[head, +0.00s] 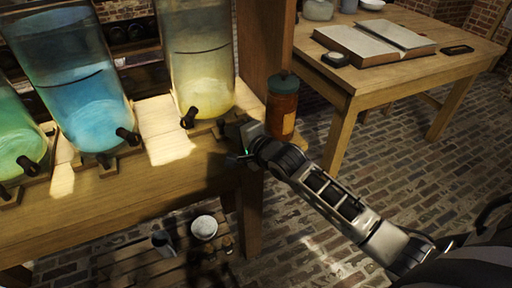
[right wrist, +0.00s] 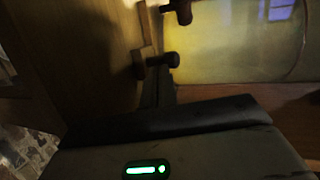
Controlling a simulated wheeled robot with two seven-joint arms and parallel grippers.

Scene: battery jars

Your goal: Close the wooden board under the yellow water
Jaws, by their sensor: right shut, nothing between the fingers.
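The jar of yellow water (head: 197,60) stands near the right end of the wooden bench, with a dark tap (head: 188,118) low on its front. It fills the upper right of the right wrist view (right wrist: 240,45). Below it, a narrow wooden board (right wrist: 147,32) with a dark knob (right wrist: 155,62) shows in the right wrist view; how far it is out is hard to tell. My right gripper (head: 240,155) is shut and empty at the bench front, just below and right of the yellow jar. Its fingers look close to the knob; contact cannot be made out. My left gripper is out of view.
A blue jar (head: 75,80) and a green jar (head: 18,140) stand to the left on the bench. A rusty canister (head: 282,105) is just right of my gripper. A table (head: 400,75) with an open book is at the back right. A low slatted shelf holds cups.

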